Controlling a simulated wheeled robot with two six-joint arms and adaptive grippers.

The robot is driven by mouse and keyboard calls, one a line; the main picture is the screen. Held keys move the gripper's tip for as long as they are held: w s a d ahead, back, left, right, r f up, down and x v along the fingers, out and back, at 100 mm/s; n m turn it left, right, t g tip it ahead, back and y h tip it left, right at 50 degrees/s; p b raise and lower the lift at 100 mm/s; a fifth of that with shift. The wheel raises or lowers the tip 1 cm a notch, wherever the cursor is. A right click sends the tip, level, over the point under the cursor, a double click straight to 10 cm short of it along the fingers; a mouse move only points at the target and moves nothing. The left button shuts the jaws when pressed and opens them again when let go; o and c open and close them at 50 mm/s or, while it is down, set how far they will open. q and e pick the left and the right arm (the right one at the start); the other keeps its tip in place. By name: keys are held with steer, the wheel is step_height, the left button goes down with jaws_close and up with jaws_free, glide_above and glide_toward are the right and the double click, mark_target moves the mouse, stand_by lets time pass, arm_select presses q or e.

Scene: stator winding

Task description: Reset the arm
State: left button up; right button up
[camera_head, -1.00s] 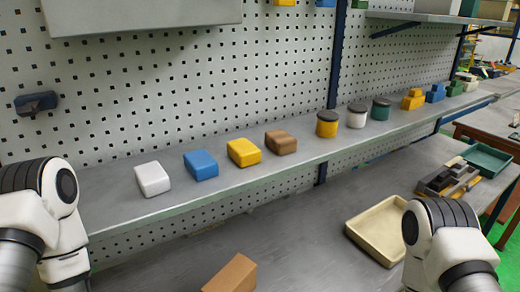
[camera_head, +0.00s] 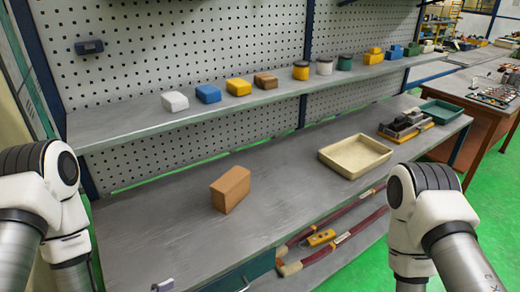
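My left arm comes in at the left edge and my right arm at the right edge of the head view. Both show white and grey links with black ribbed joints. Both arms reach down out of the bottom of the picture, and neither gripper is in view. Neither arm visibly holds or touches anything on the bench.
A brown block (camera_head: 230,189) stands on the grey workbench (camera_head: 280,185), with a cream tray (camera_head: 355,156) to its right. A shelf (camera_head: 130,121) above holds white, blue, yellow and brown blocks and several jars. A green tray (camera_head: 441,112) sits farther right.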

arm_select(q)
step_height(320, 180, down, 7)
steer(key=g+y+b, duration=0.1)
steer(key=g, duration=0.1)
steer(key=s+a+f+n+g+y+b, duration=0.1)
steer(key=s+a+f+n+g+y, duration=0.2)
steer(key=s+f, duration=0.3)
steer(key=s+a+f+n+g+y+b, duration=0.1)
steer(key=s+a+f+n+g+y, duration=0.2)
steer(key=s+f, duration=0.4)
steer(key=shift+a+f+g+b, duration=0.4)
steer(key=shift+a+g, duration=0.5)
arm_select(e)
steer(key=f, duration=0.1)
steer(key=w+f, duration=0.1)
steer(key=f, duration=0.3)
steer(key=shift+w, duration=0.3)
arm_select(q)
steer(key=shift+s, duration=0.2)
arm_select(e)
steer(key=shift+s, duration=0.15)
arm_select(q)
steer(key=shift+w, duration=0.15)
